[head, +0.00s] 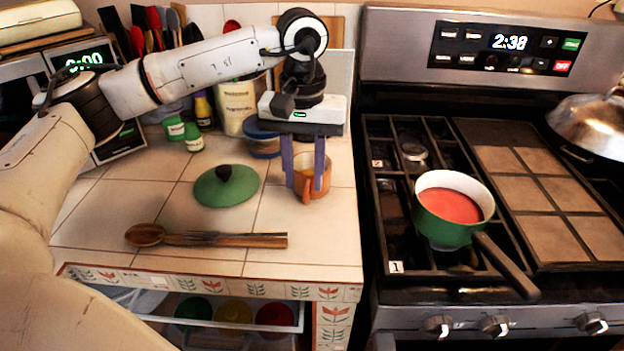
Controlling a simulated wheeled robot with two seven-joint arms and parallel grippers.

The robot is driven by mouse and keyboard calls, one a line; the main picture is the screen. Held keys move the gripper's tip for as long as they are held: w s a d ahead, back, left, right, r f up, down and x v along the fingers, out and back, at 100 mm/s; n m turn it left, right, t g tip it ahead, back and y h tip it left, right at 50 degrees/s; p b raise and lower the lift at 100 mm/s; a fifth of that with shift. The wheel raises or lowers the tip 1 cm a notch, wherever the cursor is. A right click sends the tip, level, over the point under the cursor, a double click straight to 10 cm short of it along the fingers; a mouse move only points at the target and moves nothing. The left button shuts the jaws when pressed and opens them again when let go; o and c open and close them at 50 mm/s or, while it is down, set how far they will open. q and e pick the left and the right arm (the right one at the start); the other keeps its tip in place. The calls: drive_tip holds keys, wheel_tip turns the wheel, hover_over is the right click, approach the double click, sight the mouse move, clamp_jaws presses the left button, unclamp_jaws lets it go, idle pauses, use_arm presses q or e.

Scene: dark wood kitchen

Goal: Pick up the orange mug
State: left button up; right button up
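The orange mug (325,185) stands upright on the tiled counter near its right edge, its handle toward me. My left gripper (304,173) points straight down at it from above, with its two purple fingers spread apart. The left finger is at the mug's left side, and the right finger overlaps the mug's body and rim. I cannot tell whether either finger touches the mug or reaches inside it. The fingers hide part of the mug. My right gripper is not in view.
A green lid (226,186) lies left of the mug, with wooden utensils (205,239) in front. Jars and a canister (238,105) stand behind. At right, a green pot (440,232) with red contents sits on the stove (540,290). An open drawer (215,322) is below the counter.

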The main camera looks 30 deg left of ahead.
sight(306, 188)
use_arm(q)
drive_tip(key=shift+w+a+f+p, duration=0.1)
drive_tip(key=shift+w+f+p, duration=0.1)
drive_tip(key=shift+f, duration=1.15)
drive_tip(key=shift+w+f+p, duration=0.2)
drive_tip(key=shift+f, duration=1.15)
clamp_jaws()
